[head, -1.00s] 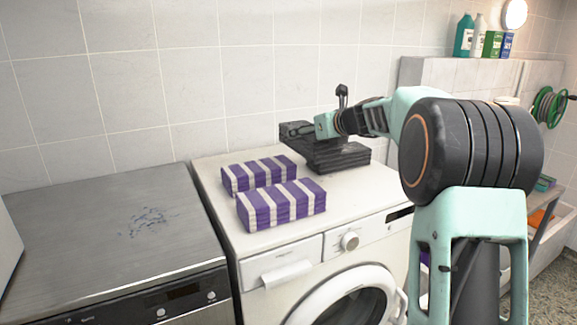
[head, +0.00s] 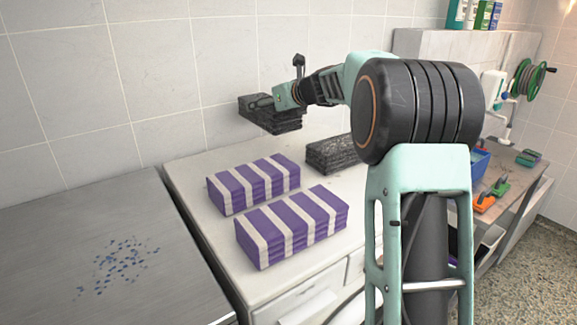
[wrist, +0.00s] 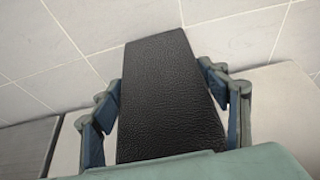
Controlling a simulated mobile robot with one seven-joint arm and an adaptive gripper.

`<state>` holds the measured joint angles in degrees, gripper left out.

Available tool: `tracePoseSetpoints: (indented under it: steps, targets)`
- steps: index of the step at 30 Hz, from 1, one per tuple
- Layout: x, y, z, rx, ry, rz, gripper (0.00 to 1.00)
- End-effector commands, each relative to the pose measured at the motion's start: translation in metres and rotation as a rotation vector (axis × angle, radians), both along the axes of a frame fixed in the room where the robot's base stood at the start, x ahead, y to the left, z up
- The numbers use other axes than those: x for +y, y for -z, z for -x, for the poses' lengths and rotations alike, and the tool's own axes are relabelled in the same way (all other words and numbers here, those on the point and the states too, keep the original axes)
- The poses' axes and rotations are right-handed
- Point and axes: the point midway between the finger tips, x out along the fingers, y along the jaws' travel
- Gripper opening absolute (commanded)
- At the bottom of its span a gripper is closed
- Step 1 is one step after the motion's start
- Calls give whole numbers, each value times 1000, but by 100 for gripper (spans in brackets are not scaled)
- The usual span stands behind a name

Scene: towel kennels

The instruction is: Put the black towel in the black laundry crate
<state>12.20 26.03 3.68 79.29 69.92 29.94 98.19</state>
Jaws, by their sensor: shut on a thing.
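I see no black laundry crate in these views.
At right, a bench holds a blue container (head: 481,163) and orange and green items. A green hose reel (head: 524,78) hangs behind.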

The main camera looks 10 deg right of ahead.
Motion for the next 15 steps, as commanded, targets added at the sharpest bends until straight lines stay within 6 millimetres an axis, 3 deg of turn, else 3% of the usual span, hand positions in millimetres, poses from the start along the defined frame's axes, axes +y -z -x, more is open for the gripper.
tracePoseSetpoints:
  steps: [9, 15]
  targets:
    - [-1, 52, 0, 2, 2, -3, 34]
    - [-1, 70, 0, 1, 2, -1, 34]
